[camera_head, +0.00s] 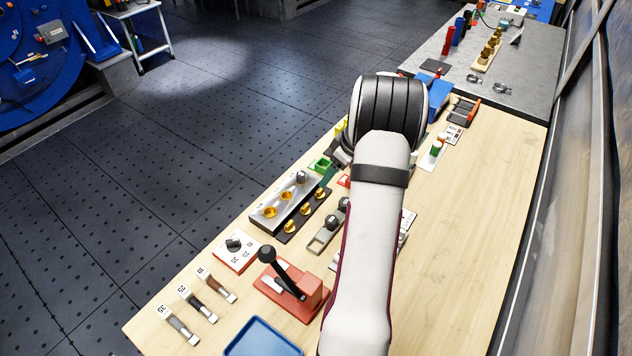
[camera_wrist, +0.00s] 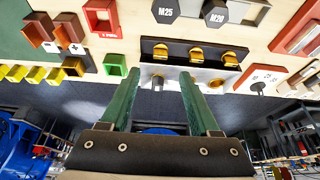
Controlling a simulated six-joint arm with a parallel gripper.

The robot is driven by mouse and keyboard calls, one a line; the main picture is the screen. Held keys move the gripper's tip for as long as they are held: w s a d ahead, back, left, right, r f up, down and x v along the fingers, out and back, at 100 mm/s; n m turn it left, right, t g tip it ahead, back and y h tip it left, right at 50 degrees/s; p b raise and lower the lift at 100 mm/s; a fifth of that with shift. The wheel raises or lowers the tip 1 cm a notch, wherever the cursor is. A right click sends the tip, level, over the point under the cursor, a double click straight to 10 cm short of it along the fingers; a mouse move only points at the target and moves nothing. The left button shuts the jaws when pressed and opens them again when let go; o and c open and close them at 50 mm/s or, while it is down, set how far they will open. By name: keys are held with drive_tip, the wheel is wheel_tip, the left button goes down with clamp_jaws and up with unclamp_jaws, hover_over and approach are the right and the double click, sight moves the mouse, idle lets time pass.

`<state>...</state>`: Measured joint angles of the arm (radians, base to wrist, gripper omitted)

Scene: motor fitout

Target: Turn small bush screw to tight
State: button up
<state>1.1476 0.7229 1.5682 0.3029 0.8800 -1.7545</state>
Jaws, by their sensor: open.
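A silver block (camera_head: 281,205) carries a grey cylindrical piece (camera_head: 301,177) at its far end and two gold bushes (camera_head: 270,212). Beside it, a black plate (camera_head: 281,237) holds three gold bushes (camera_head: 306,209). In the wrist view, the grey piece (camera_wrist: 157,83) shows between the two green fingers of my gripper (camera_wrist: 160,75), which are open and apart from each other. I cannot tell whether the fingers touch it. The gold bushes (camera_wrist: 197,54) on the black plate lie just beyond the fingertips. No label marks which piece is the small bush screw.
A dial on a white-and-red plate (camera_head: 236,251), a red lever base (camera_head: 290,290) and a blue tray (camera_head: 262,340) stand nearer. A green open box (camera_wrist: 115,65) is beside the left finger. M25 and M20 hex pieces (camera_wrist: 215,12) lie beyond.

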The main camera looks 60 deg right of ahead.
sight(320, 189)
drive_tip(key=x, duration=0.8)
drive_tip(key=shift+r, duration=0.1)
clamp_jaws()
